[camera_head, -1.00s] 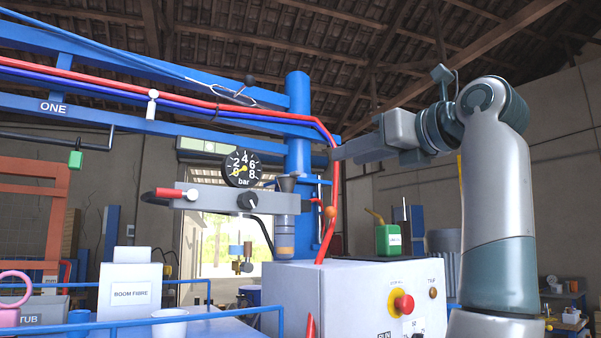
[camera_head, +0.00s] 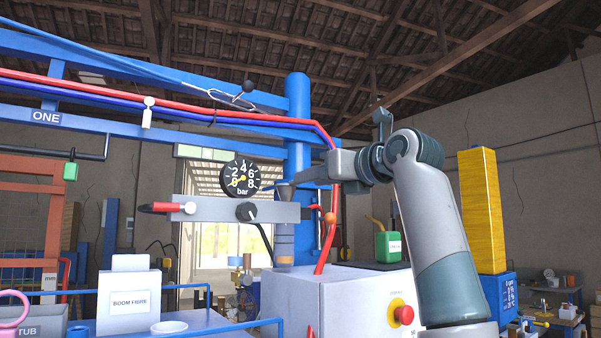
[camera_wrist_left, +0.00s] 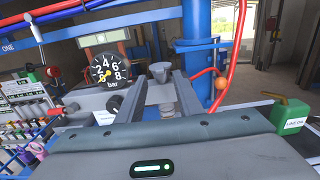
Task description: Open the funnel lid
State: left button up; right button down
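The dark grey funnel (camera_head: 285,193) stands on top of a grey cylinder at the end of the grey bar, in front of the blue column. It also shows in the left wrist view (camera_wrist_left: 160,70), just beyond the fingertips and roughly centred between them. I cannot make out its lid as a separate part. My left gripper (camera_head: 295,181) reaches in from the right in the head view, its tips near the funnel's top. In the left wrist view my left gripper (camera_wrist_left: 159,78) is open, two fingers apart with nothing held. Whether it touches the funnel is unclear. My right gripper is not in view.
A pressure gauge (camera_head: 239,177) sits just left of the funnel. A red hose (camera_head: 334,215) runs down close to its right. The grey bar (camera_head: 222,209) with a red handle is below the gauge. A control box (camera_head: 340,300) with a red button stands below.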

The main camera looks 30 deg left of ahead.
aim_at(289, 184)
pick_arm(q)
jog(key=p+x, duration=0.1)
jog(key=x, duration=0.4)
jog(key=shift+w+a+p, duration=0.1)
jog(key=shift+a+p, duration=0.2)
jog(key=shift+p, duration=0.05)
grip_shut()
